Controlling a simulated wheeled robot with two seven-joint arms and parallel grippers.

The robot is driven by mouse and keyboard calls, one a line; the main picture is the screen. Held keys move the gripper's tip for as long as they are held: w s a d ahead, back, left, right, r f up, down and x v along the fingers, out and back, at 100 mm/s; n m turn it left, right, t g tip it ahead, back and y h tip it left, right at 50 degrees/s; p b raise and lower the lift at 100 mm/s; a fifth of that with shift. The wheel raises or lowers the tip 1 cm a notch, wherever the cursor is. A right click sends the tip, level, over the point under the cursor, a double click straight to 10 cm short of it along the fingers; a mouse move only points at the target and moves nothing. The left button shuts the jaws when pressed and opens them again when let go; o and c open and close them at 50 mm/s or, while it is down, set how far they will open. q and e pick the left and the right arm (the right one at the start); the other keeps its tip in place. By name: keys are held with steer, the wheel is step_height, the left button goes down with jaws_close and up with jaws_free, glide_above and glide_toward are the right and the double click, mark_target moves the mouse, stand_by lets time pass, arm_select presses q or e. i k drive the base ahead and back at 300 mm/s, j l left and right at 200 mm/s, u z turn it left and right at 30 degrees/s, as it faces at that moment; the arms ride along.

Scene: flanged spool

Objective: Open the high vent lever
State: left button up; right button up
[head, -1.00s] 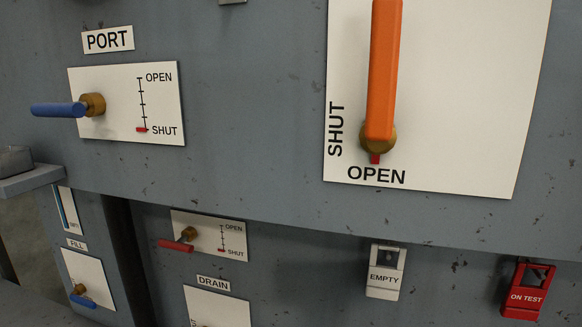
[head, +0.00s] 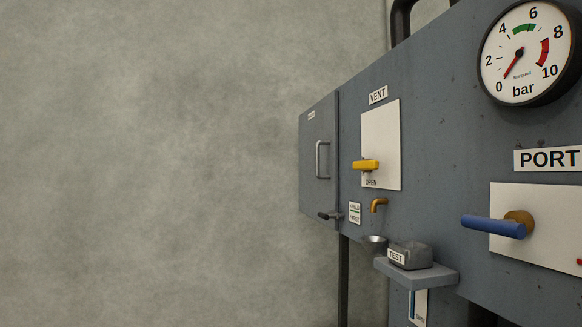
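The vent lever (head: 366,165) has a short yellow handle and sits low on a white plate (head: 388,135) on the grey cabinet, right of the picture's middle. A VENT label (head: 378,95) is above the plate. The word OPEN (head: 371,183) is printed at the plate's bottom, just under the handle. The handle appears roughly level or pointing out toward me; from this slant I cannot tell its exact setting. Neither of my grippers is in view.
A blue PORT lever (head: 493,227) sticks out to the left at the right. A pressure gauge (head: 522,52) reads near 0. A shelf (head: 418,274) with a TEST tray (head: 410,256) juts out below the vent plate. A cabinet door handle (head: 322,160) is further left. The left half is bare wall.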

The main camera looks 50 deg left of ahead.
mark_target(365, 166)
steer(key=j+u, duration=0.2)
steer(key=u, duration=1.05)
